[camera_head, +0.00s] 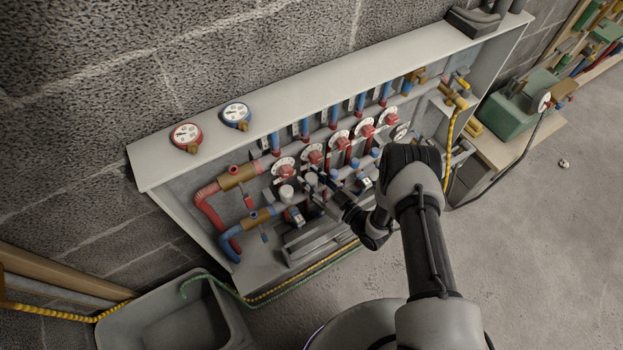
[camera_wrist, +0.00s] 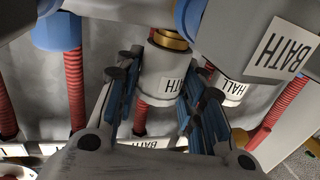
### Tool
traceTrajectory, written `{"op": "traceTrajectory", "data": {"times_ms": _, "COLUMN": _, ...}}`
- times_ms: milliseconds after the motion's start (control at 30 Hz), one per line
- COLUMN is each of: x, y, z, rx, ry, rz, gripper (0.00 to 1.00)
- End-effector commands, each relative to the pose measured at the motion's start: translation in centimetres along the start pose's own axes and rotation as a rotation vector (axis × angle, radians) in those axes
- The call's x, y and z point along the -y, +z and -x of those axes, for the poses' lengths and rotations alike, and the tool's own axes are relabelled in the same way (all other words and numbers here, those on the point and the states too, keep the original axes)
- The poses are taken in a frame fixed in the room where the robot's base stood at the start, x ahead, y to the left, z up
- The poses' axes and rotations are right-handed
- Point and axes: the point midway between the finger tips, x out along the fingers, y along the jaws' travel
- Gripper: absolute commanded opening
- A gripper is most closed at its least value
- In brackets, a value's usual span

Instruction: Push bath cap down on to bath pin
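In the wrist view the bath cap (camera_wrist: 164,72) is a pale cylinder with an upside-down BATH label. A brass ring (camera_wrist: 170,40) shows at its upper end in the picture. My gripper (camera_wrist: 163,85) has one blue-padded finger on each side of the cap, and the pads appear to close on it. In the head view my gripper (camera_head: 338,198) reaches into the front of the pipe manifold, and its fingertips are small there. I cannot make out the bath pin.
A pale cylinder labelled HALL (camera_wrist: 231,88) stands close to my right finger. Red corrugated pipes (camera_wrist: 75,85) surround the work. The cabinet (camera_head: 268,98) holds red-knobbed dials (camera_head: 312,155). A grey tub (camera_head: 165,318) stands at lower left.

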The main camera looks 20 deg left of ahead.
Motion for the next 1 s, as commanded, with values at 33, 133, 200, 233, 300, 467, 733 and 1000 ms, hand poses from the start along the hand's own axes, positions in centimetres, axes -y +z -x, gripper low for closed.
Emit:
{"op": "traceTrajectory", "data": {"times_ms": 33, "x": 0.0, "y": 0.0, "z": 0.0, "rx": 0.000, "ry": 0.000, "rz": 0.000, "gripper": 0.42}}
{"op": "traceTrajectory", "data": {"times_ms": 133, "x": 0.0, "y": 0.0, "z": 0.0, "rx": -0.001, "ry": 0.000, "rz": 0.000, "gripper": 0.48}}
{"op": "traceTrajectory", "data": {"times_ms": 200, "x": 0.0, "y": 0.0, "z": 0.0, "rx": -0.001, "ry": 0.000, "rz": 0.000, "gripper": 0.53}}
{"op": "traceTrajectory", "data": {"times_ms": 233, "x": 0.0, "y": -0.1, "z": 0.0, "rx": -0.001, "ry": 0.000, "rz": 0.000, "gripper": 0.55}}
{"op": "traceTrajectory", "data": {"times_ms": 300, "x": 0.0, "y": -0.1, "z": 0.0, "rx": -0.001, "ry": 0.000, "rz": 0.001, "gripper": 0.56}}
{"op": "traceTrajectory", "data": {"times_ms": 467, "x": 0.0, "y": -0.1, "z": 0.0, "rx": -0.001, "ry": 0.000, "rz": 0.001, "gripper": 0.56}}
{"op": "traceTrajectory", "data": {"times_ms": 733, "x": -0.2, "y": 0.0, "z": 1.8, "rx": 0.001, "ry": 0.004, "rz": -0.002, "gripper": 0.56}}
{"op": "traceTrajectory", "data": {"times_ms": 1000, "x": -0.2, "y": 0.0, "z": 7.6, "rx": 0.000, "ry": 0.007, "rz": -0.003, "gripper": 0.56}}
